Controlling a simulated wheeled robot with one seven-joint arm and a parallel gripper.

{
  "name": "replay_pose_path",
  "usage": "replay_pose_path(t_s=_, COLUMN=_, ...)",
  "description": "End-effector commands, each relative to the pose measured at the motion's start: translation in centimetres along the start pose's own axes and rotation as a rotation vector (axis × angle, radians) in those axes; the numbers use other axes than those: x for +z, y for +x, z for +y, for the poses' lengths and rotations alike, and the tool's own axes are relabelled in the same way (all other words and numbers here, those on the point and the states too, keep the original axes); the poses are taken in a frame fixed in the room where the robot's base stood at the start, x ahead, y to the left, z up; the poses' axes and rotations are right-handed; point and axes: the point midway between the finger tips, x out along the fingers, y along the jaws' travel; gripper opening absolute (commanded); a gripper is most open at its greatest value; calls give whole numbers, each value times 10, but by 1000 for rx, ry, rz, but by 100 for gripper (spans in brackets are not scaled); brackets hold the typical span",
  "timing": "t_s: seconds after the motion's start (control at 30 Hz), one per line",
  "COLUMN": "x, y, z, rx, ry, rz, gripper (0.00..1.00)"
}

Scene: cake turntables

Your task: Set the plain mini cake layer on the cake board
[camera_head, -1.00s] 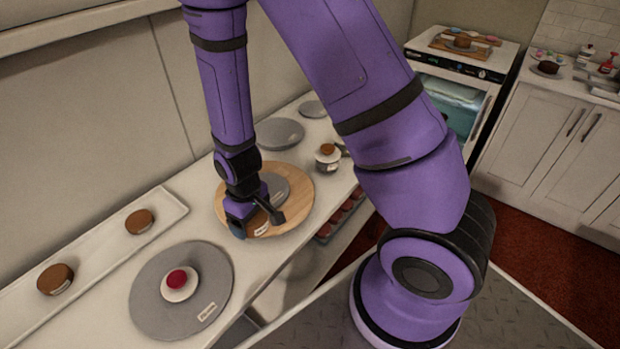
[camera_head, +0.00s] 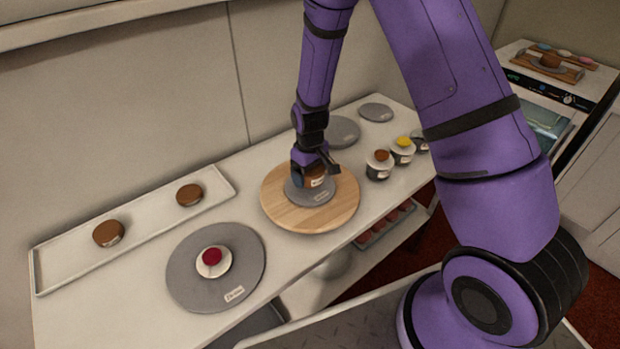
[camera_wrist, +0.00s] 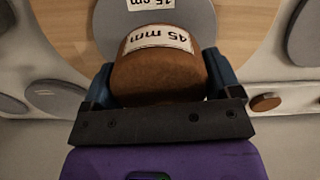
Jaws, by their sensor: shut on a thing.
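My gripper (camera_head: 314,176) is shut on a brown mini cake layer (camera_head: 315,181). In the wrist view the cake layer (camera_wrist: 158,72) sits between the two blue fingers and bears a white label reading 45 mm. It is over a grey disc, the cake board (camera_head: 307,197), which has a 15 cm label in the wrist view (camera_wrist: 200,30). The disc lies on a round wooden turntable (camera_head: 342,208). I cannot tell whether the cake layer touches the disc.
A white tray (camera_head: 140,235) at the left holds two brown cakes (camera_head: 108,233). A large grey disc (camera_head: 195,285) bears a white cake with a red top (camera_head: 213,262). Several small topped jars (camera_head: 379,165) stand right of the turntable. Grey discs (camera_head: 343,130) lie behind.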

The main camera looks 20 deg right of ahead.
Motion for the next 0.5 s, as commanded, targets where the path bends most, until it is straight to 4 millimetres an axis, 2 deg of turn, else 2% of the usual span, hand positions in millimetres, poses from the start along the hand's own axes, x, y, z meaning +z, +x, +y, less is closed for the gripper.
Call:
replay_pose_path(t_s=0.23, x=-8, y=6, z=8, rx=-1, ry=0, rz=-1, gripper=60)
replay_pose_path(t_s=0.5, x=-8, y=36, z=8, rx=-1, ry=1, rz=-1, gripper=60)
